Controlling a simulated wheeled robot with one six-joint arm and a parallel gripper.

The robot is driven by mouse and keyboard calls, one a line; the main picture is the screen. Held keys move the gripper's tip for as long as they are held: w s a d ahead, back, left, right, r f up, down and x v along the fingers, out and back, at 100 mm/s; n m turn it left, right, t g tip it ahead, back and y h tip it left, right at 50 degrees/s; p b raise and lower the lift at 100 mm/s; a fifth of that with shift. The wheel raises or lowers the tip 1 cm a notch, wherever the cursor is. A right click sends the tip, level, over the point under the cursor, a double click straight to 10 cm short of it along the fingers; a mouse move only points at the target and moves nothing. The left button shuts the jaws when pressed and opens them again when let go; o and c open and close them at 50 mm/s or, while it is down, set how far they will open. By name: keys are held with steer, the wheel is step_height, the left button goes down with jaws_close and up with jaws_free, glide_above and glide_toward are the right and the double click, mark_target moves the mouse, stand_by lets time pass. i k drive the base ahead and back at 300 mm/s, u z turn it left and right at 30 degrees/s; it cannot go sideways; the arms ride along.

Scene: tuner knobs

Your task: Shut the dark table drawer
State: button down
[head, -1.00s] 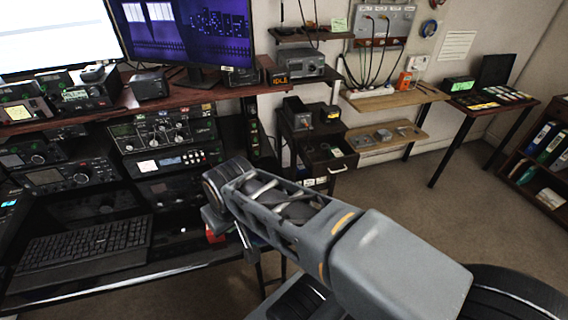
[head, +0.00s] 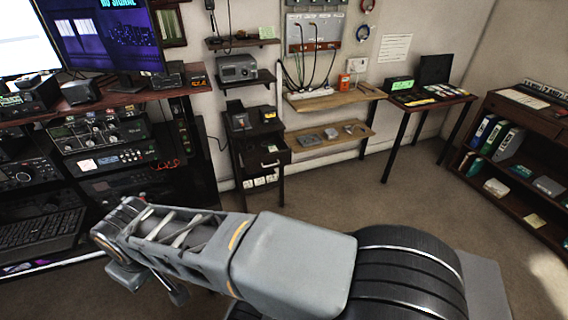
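The dark small table (head: 236,148) stands against the back wall, left of centre. Its dark drawer (head: 268,158) sticks out at the front, partly open, with a light handle on its front face. I can see a little into the drawer, and something pale lies inside it. My grey arm crosses the lower part of the view, well in front of the table and apart from it. I cannot make out my gripper's fingers in the head view.
Wooden wall shelves (head: 330,101) hang right of the dark table. A desk (head: 172,92) with monitors and radios fills the left. A side table (head: 430,99) and a bookcase (head: 515,150) stand at right. The carpet (head: 390,200) before them is clear.

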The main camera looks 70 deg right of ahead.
mark_target(257, 160)
steer(key=k, duration=0.25)
steer(key=z, duration=1.25)
steer(key=i, duration=1)
steer(key=z, duration=0.05)
